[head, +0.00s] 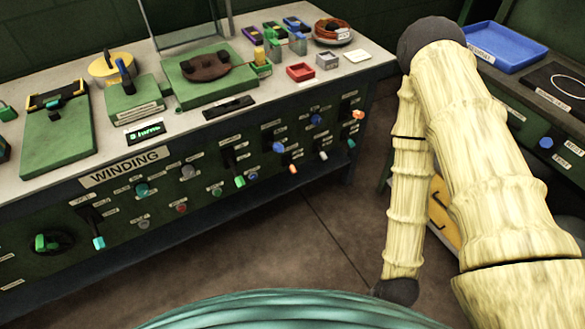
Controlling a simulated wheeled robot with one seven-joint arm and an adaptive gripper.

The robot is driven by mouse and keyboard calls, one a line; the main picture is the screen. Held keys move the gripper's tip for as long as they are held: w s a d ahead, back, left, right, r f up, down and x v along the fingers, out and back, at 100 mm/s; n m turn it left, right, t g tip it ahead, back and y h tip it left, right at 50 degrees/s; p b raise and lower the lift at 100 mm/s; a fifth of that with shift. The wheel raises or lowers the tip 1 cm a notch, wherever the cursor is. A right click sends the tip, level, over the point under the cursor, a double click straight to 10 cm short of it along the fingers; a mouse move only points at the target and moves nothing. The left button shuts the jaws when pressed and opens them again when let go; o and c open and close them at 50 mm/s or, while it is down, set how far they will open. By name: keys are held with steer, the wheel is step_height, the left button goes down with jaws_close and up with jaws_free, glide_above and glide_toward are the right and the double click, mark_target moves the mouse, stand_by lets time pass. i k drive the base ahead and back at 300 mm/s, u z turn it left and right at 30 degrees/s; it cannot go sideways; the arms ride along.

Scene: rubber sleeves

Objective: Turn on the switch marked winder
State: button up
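A green bench front carries the control panel (205,205) under a sign reading WINDING (125,167). It holds a lever with a teal tip (98,242), a lever with a green tip (239,181), a green rotary knob (45,242), and several small coloured toggles and buttons. Small labels sit beside the controls but are too small to read, so I cannot tell which switch is marked winder. My pale, ribbed arm is at the right, folded down from a dark joint. Its lower visible end is a dark rounded part. My gripper's fingers do not show.
The bench top holds green fixtures (205,80), small bins such as a red one (300,72), and a copper coil (332,29). A second bench at the right carries a blue tray (506,46). Bare floor (310,235) lies before the panel.

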mark_target(291, 168)
steer(key=k, duration=0.5)
steer(key=u, duration=0.7)
steer(key=i, duration=0.8)
steer(key=z, duration=0.9)
